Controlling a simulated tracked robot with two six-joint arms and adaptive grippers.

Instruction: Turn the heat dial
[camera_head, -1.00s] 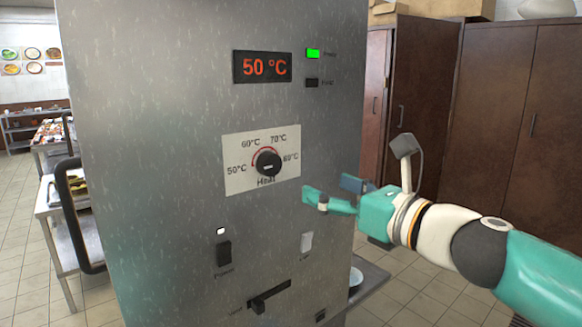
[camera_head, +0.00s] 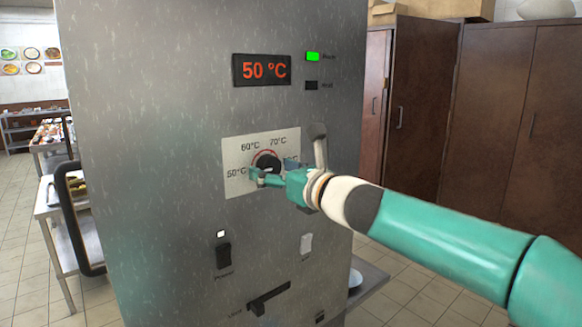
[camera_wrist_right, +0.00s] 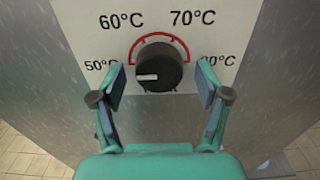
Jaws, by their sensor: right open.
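The black heat dial (camera_head: 268,162) sits on a white scale plate (camera_head: 236,152) on the front of a grey metal machine. In the right wrist view the dial (camera_wrist_right: 159,68) has its white mark on the left, towards 50°C. My right gripper (camera_head: 272,172) is in front of the plate and partly covers the dial and the scale. In the wrist view its open fingers (camera_wrist_right: 160,84) stand on either side of the dial's lower part, with gaps visible. I cannot tell how deep they reach. The display (camera_head: 262,69) reads 50 °C. My left gripper is not in view.
A green light (camera_head: 313,57) is lit beside the display. A black handle (camera_head: 75,215) sticks out on the left. Brown cabinets (camera_head: 510,150) stand at the right.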

